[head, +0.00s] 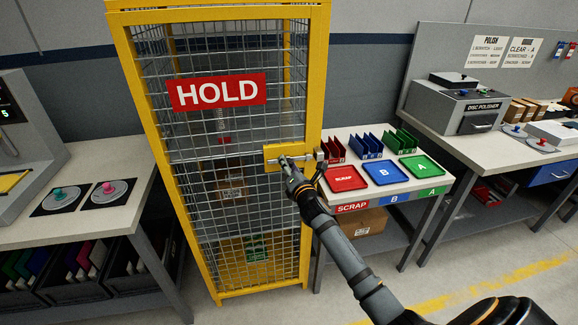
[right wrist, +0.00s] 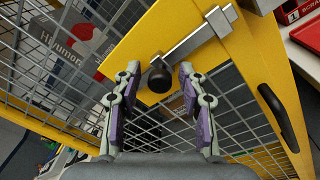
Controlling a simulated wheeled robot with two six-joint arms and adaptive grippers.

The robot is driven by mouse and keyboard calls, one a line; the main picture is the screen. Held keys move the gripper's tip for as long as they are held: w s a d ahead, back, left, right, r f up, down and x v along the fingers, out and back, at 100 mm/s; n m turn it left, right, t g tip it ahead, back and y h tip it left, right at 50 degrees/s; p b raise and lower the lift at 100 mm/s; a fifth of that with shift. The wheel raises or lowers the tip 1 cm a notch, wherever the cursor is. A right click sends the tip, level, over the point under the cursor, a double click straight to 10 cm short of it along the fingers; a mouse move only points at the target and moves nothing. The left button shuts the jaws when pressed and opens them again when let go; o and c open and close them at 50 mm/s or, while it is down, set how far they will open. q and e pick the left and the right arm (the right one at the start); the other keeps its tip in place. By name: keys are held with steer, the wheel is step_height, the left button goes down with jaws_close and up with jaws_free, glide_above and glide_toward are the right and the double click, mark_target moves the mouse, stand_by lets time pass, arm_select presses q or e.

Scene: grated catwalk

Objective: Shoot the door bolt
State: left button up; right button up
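The yellow-framed mesh cage door (head: 238,120) bears a red HOLD sign (head: 217,92) and looks closed. Its grey door bolt (head: 302,158) sits on a yellow plate at the door's right edge. In the right wrist view the bolt bar (right wrist: 195,42) runs through a grey bracket toward the upper right, with a black round knob (right wrist: 160,78) on it. My right gripper (head: 287,164) is at the bolt; its fingertips (right wrist: 160,72) are apart on either side of the knob, with small gaps visible. Whether the bar's end enters the catch is unclear. My left gripper is out of view.
A table with red, blue and green trays (head: 382,172) stands right of the cage. A bench with a disc polisher (head: 468,108) is farther right. A left bench (head: 95,205) holds two discs with knobs. A black handle (right wrist: 278,118) lies right of the bolt.

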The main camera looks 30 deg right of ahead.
mark_target(298, 159)
steer(key=shift+r, duration=0.1)
jaws_close()
steer(key=shift+s+d+r, duration=0.1)
steer(key=shift+s+d, duration=0.15)
steer(key=shift+d, duration=0.7)
steer(key=shift+s+d+r, duration=0.1)
steer(key=shift+s+d, duration=0.15)
steer(key=shift+d, duration=0.7)
steer(key=shift+a, duration=0.1)
steer(key=shift+o, duration=1.1)
jaws_free()
steer(key=shift+w, duration=0.1)
steer(key=shift+d+f, duration=0.15)
steer(key=shift+d, duration=0.05)
steer(key=shift+s, duration=0.25)
steer(key=s+a, duration=0.2)
steer(key=s, duration=0.9)
steer(key=shift+s, duration=0.25)
steer(key=shift+a+f, duration=0.1)
